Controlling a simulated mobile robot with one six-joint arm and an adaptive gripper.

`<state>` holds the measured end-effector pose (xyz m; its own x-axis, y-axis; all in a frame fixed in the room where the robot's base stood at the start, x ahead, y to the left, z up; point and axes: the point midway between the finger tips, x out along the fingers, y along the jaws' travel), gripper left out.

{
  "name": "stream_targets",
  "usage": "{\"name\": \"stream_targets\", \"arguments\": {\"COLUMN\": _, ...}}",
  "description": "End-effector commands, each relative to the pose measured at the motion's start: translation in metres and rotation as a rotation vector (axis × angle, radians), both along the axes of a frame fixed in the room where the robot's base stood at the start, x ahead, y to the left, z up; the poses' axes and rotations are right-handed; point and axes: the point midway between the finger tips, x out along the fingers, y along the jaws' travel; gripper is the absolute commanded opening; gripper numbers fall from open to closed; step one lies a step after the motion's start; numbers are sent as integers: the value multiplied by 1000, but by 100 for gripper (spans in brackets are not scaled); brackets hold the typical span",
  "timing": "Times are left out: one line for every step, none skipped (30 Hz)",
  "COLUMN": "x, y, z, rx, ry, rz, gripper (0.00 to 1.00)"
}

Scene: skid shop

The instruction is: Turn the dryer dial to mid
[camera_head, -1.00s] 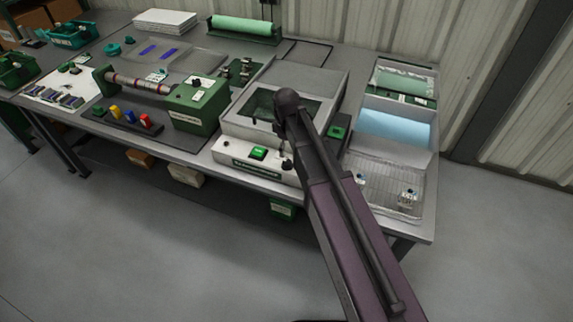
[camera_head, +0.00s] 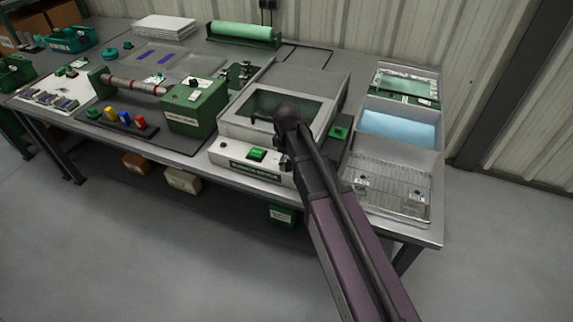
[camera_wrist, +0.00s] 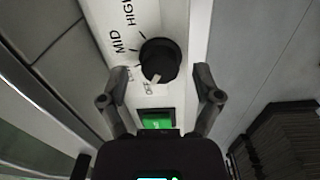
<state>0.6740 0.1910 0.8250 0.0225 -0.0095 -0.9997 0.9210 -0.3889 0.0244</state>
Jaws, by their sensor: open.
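The dryer dial (camera_wrist: 160,58) is a round black knob on a white panel, seen from above in the wrist view. Its white pointer mark faces the lower-left side, by the OFF label; MID and HIGH are printed to its left and upper left. My gripper (camera_wrist: 161,73) is open, with one finger on each side of the dial and visible gaps between. I cannot tell how close the fingertips are in depth. In the head view the dryer (camera_head: 226,151) is a white box with a dark window; my arm hides the dial and my gripper.
A green rocker switch (camera_wrist: 157,119) sits beside the dial, also visible in the head view (camera_head: 257,154). A wire tray (camera_head: 385,205) lies right of my arm. A green machine (camera_head: 190,125) stands left of the dryer. The floor in front is open.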

Motion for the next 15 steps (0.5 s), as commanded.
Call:
{"name": "stream_targets", "arguments": {"x": 0, "y": 0, "z": -3, "rx": 0, "ry": 0, "rz": 0, "gripper": 82}}
{"name": "stream_targets", "arguments": {"x": 0, "y": 0, "z": -3, "rx": 0, "ry": 0, "rz": 0, "gripper": 82}}
{"name": "stream_targets", "arguments": {"x": 0, "y": 0, "z": -3, "rx": 0, "ry": 0, "rz": 0, "gripper": 82}}
{"name": "stream_targets", "arguments": {"x": 0, "y": 0, "z": -3, "rx": 0, "ry": 0, "rz": 0, "gripper": 82}}
{"name": "stream_targets", "arguments": {"x": 0, "y": 0, "z": -4, "rx": 0, "ry": 0, "rz": 0, "gripper": 82}}
{"name": "stream_targets", "arguments": {"x": 0, "y": 0, "z": -4, "rx": 0, "ry": 0, "rz": 0, "gripper": 82}}
{"name": "stream_targets", "arguments": {"x": 0, "y": 0, "z": -3, "rx": 0, "ry": 0, "rz": 0, "gripper": 82}}
{"name": "stream_targets", "arguments": {"x": 0, "y": 0, "z": -3, "rx": 0, "ry": 0, "rz": 0, "gripper": 82}}
{"name": "stream_targets", "arguments": {"x": 0, "y": 0, "z": -3, "rx": 0, "ry": 0, "rz": 0, "gripper": 82}}
{"name": "stream_targets", "arguments": {"x": 0, "y": 0, "z": -3, "rx": 0, "ry": 0, "rz": 0, "gripper": 82}}
{"name": "stream_targets", "arguments": {"x": 0, "y": 0, "z": -3, "rx": 0, "ry": 0, "rz": 0, "gripper": 82}}
{"name": "stream_targets", "arguments": {"x": 0, "y": 0, "z": -3, "rx": 0, "ry": 0, "rz": 0, "gripper": 82}}
{"name": "stream_targets", "arguments": {"x": 0, "y": 0, "z": -3, "rx": 0, "ry": 0, "rz": 0, "gripper": 82}}
{"name": "stream_targets", "arguments": {"x": 0, "y": 0, "z": -3, "rx": 0, "ry": 0, "rz": 0, "gripper": 76}}
{"name": "stream_targets", "arguments": {"x": 0, "y": 0, "z": -3, "rx": 0, "ry": 0, "rz": 0, "gripper": 64}}
